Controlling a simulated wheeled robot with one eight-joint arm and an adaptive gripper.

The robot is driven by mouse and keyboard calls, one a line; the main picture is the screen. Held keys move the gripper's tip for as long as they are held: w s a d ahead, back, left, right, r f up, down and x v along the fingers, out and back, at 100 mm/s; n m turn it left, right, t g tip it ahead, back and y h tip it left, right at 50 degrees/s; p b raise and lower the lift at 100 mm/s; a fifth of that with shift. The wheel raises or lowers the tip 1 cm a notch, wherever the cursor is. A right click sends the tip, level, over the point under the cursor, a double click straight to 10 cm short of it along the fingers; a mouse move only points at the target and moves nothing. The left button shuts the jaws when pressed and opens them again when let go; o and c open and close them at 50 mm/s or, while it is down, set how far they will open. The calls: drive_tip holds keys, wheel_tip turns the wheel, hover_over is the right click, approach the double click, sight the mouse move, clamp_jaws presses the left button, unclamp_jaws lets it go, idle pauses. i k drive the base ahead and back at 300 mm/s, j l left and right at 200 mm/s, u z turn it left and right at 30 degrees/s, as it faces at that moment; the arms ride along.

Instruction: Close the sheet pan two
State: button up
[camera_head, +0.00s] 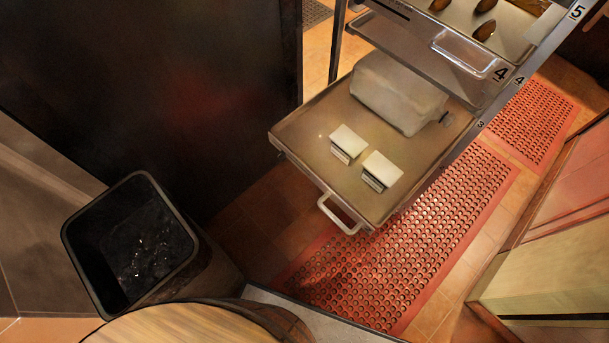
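A sheet pan (300,143) with a metal handle (338,215) juts out of a metal rack toward the lower left. On it lie two small white-topped blocks (349,139) (382,168) and a large pale block-like item (398,92) farther back. No number shows on this pan, so I cannot tell if it is pan two. A higher pan marked 4 (500,73), with its own handle (462,57), sits above and behind it and holds several brown items. My gripper is not in view.
A rack rail (480,125) carries labels 3, 4 and 5. A black bin (135,240) stands at left, beside a round wooden top (185,322) at the bottom edge. A dark panel (170,80) is left of the pan. Red perforated mats (400,260) cover the floor below.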

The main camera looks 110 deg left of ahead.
sight(306, 131)
drive_tip(key=l+u, duration=0.1)
drive_tip(key=u, duration=0.35)
drive_tip(key=l+u, duration=0.15)
drive_tip(key=u, duration=0.3)
drive_tip(key=l+u, duration=0.1)
drive_tip(key=u, duration=0.35)
drive_tip(key=k+l+u, duration=0.1)
drive_tip(key=u, duration=0.85)
drive_tip(key=k+l+u, duration=0.1)
drive_tip(key=u, duration=0.35)
drive_tip(key=k+u, duration=0.1)
drive_tip(key=u, duration=0.35)
drive_tip(key=k+u, duration=0.1)
drive_tip(key=u, duration=0.35)
